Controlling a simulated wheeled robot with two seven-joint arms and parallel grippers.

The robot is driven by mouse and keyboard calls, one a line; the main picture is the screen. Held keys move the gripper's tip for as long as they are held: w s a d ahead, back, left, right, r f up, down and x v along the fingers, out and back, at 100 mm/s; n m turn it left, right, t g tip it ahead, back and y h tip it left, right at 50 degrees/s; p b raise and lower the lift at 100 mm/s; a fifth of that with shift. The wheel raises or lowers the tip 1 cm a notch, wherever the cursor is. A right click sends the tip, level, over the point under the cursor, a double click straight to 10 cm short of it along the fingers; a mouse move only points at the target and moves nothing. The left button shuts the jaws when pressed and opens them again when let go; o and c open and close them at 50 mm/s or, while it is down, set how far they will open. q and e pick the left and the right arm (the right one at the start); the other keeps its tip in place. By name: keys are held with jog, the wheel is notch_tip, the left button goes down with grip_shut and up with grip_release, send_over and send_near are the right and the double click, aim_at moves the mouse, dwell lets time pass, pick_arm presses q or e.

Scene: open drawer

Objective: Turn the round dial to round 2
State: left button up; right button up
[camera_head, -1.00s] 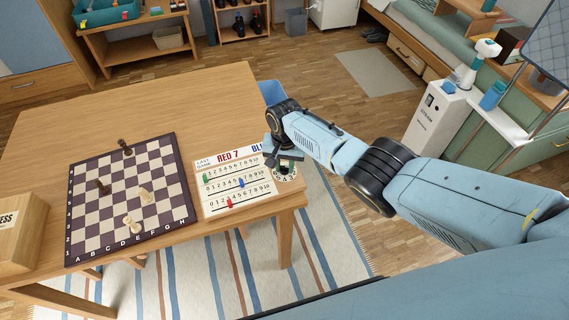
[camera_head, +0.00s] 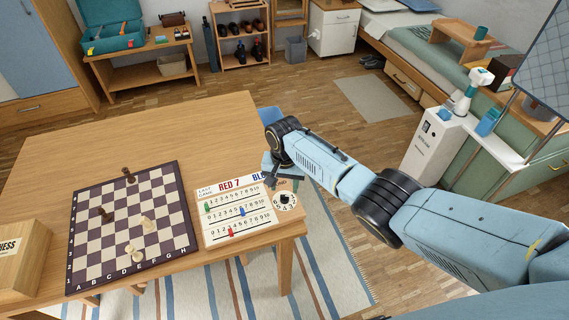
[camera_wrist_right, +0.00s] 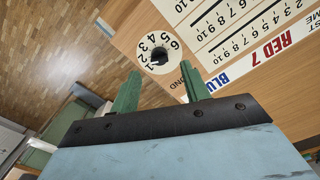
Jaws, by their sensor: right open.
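The round dial (camera_head: 285,202) is a white disc with black numbers and a black knob in its middle, at the right end of the scoreboard. Which number the knob points to is too small to tell. My right gripper (camera_head: 271,180) is just behind and left of the dial in the head view. In the right wrist view its two green fingers (camera_wrist_right: 161,82) are apart and empty, with the dial beyond their tips. My left gripper is not in view.
The white scoreboard (camera_head: 237,215) with colored sliders lies on the wooden table (camera_head: 120,140) near its front right corner. A chessboard (camera_head: 130,220) with several pieces and a wooden box (camera_head: 22,255) stand to the left. The table's back area is clear.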

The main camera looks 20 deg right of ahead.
aim_at(284, 196)
notch_tip(284, 196, up, 9)
jog(key=p, duration=0.1)
jog(key=shift+f+p, duration=0.2)
jog(key=shift+p, duration=0.2)
jog(key=shift+s+f, duration=0.1)
jog(key=s+f+n+t+y, duration=0.1)
jog(key=s+f+n, duration=0.15)
jog(key=s, duration=0.55)
jog(key=s+f+n+t+y, duration=0.1)
jog(key=s+f+n, duration=0.15)
jog(key=s, duration=0.65)
jog(key=s+d+r+n+t+h, duration=0.1)
jog(key=s+d+r, duration=0.25)
jog(key=s, duration=0.45)
jog(key=s+d+r+n+t+h, duration=0.1)
jog(key=s+d+r, duration=0.25)
jog(key=s, duration=0.35)
notch_tip(284, 196, down, 26)
jog(key=s+g+b, duration=0.1)
jog(key=g+b, duration=0.1)
jog(key=b, duration=0.1)
jog(key=s+d+f+g+b, duration=0.1)
jog(key=s+d+f+b, duration=0.1)
jog(key=s+f, duration=1.5)
notch_tip(284, 196, down, 2)
jog(key=shift+d+f, duration=0.2)
jog(key=shift+d, duration=0.25)
